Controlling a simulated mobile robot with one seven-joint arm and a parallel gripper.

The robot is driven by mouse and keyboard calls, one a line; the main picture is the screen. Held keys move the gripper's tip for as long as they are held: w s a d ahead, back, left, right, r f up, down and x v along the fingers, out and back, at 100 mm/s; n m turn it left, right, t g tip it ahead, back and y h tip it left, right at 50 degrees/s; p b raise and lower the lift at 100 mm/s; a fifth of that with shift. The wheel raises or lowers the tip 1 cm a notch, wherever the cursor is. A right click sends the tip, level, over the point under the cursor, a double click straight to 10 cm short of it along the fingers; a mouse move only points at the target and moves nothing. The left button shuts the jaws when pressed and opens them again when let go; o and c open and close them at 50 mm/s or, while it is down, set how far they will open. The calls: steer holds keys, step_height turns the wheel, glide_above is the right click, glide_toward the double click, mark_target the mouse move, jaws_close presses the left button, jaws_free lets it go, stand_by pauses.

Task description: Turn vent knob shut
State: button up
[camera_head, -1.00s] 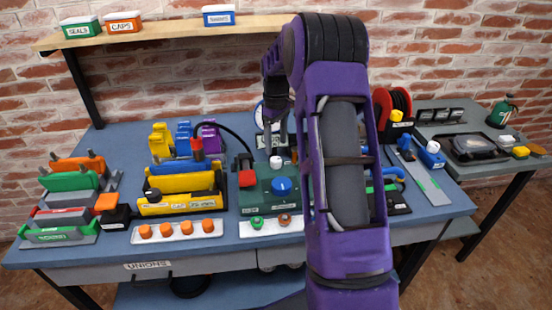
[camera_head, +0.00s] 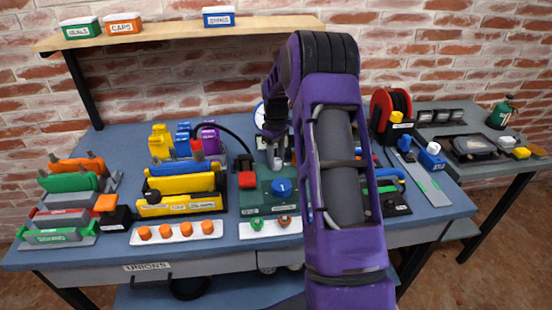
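A green box (camera_head: 254,198) stands on the blue bench, with a large blue knob (camera_head: 281,187) on its front and a smaller white knob (camera_head: 276,163) on top toward the back. Which of them is the vent knob, I cannot read. My gripper (camera_head: 274,150) points down just above the white knob, its dark fingers close to or at it. I cannot tell whether they touch it or how far apart they are. My purple arm hides the right part of the box and the bench behind it.
A white strip (camera_head: 266,228) with a green and a red ring lies in front. Yellow holders (camera_head: 180,190) stand to the left. A black hose (camera_head: 236,135) arches behind.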

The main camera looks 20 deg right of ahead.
jaws_close()
steer(key=shift+m, duration=0.4)
steer(key=m, duration=0.2)
steer(key=shift+m, duration=0.4)
steer(key=m, duration=0.3)
steer(key=shift+m, duration=0.3)
steer(key=m+p, duration=0.1)
steer(key=m, duration=0.4)
steer(key=shift+r, duration=0.1)
steer(key=m, duration=0.5)
steer(key=shift+p, duration=0.3)
steer(key=shift+m, duration=0.3)
